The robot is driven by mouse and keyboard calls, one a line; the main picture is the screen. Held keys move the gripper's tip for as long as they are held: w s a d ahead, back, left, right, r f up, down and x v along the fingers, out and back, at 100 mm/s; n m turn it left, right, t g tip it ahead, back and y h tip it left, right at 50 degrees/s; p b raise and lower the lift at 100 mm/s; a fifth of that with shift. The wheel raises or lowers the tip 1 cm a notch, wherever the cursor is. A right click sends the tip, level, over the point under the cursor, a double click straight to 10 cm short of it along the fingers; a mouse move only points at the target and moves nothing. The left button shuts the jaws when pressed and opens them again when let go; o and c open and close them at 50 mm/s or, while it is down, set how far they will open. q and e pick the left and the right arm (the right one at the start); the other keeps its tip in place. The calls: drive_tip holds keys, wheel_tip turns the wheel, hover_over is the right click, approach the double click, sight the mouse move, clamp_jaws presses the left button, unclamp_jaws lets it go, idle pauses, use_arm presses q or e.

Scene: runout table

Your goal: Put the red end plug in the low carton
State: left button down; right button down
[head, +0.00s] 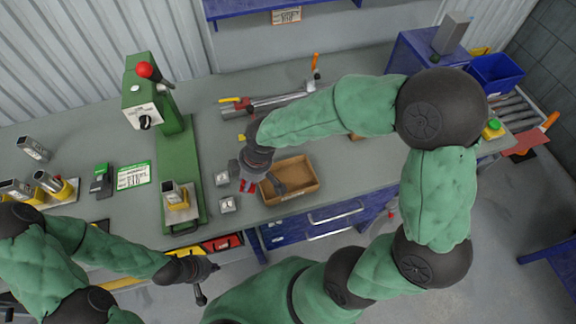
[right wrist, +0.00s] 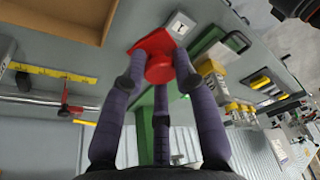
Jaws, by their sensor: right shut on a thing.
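The red end plug (right wrist: 158,62) is held between the fingers of my right gripper (right wrist: 155,85) in the right wrist view. In the head view its red (head: 247,186) shows below my right gripper (head: 256,181), just left of the low carton. The low carton (head: 309,167) is an open, shallow brown cardboard box on the grey table; one dark finger overlaps its left side. The carton's wall (right wrist: 95,22) also shows at the upper left of the right wrist view. My left gripper (head: 208,282) is in front of the table edge, its fingers apart and empty.
A green press (head: 178,150) with a red knob stands left of the carton. Small grey blocks (head: 227,205) lie between them. Clamps with a metal bar (head: 262,103) lie behind the carton. A blue bin (head: 497,75) is at the far right. The table right of the carton (head: 350,165) is fairly clear.

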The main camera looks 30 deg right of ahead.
drive_tip(key=shift+w+r+n, duration=0.1)
drive_tip(key=shift+r+n, duration=0.15)
drive_tip(key=shift+n, duration=0.05)
drive_tip(key=shift+d, duration=0.25)
drive_tip(key=w+d+f, duration=0.1)
drive_tip(key=d+f, duration=0.3)
drive_tip(key=d, duration=0.5)
hover_over(288, 182)
drive_tip(key=a, duration=0.1)
wheel_tip(288, 182, down, 5)
drive_tip(key=shift+a+r+b, duration=0.1)
drive_tip(key=shift+r+b, duration=0.05)
drive_tip(key=shift+b, duration=0.3)
drive_tip(key=shift+d+f, duration=0.45)
drive_tip(key=shift+f, duration=0.1)
wheel_tip(288, 182, down, 3)
drive_tip(key=shift+w+d+f+b, duration=0.1)
drive_tip(key=shift+b, duration=0.2)
use_arm(q)
drive_tip(key=shift+w+d+f, duration=0.25)
drive_tip(key=shift+w+f, duration=0.05)
drive_tip(key=shift+f, duration=0.25)
drive_tip(key=shift+f, duration=0.1)
